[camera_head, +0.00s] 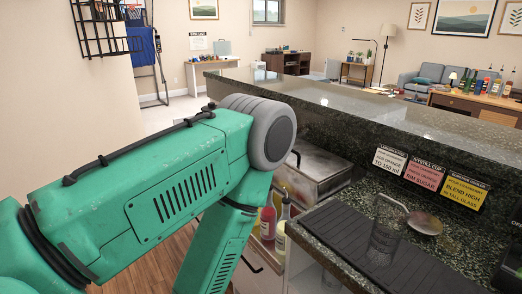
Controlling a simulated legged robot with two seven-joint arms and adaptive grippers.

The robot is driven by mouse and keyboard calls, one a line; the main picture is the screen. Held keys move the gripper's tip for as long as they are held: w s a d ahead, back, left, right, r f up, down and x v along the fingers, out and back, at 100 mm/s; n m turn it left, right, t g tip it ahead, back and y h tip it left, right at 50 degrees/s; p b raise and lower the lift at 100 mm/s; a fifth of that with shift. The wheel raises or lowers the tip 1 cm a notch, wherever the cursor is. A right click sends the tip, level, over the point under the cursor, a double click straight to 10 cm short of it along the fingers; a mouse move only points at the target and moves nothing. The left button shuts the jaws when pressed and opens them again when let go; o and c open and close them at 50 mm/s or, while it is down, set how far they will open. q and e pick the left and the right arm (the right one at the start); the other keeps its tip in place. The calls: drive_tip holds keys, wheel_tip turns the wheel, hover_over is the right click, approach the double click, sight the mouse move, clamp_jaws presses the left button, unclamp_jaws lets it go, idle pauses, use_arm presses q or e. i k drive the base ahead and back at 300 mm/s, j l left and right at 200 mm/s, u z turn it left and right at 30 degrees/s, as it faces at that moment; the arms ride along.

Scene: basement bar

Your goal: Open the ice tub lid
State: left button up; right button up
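The ice tub (318,168) is a stainless steel box set into the bar's work side, at the middle of the view. Its flat metal top looks shut, and a dark curved handle shows at its left edge. My green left arm comes in from the left, bends at a grey joint just left of the tub, and runs down out of the bottom of the picture. That arm hides part of the tub's left side. My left gripper is out of view below. My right gripper is not in view.
Several bottles (268,222) stand in a rack below the tub's front. Three recipe cards (424,172) line the raised granite counter (400,118) behind.

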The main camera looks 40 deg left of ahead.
sight(315, 163)
drive_tip(key=u, duration=0.9)
drive_tip(key=i+j+z, duration=0.15)
drive_tip(key=z, duration=0.3)
drive_tip(key=i+j+z, duration=0.15)
drive_tip(key=z, duration=0.3)
drive_tip(key=i+j+z, duration=0.1)
drive_tip(key=j+z, duration=0.35)
drive_tip(key=l, duration=0.1)
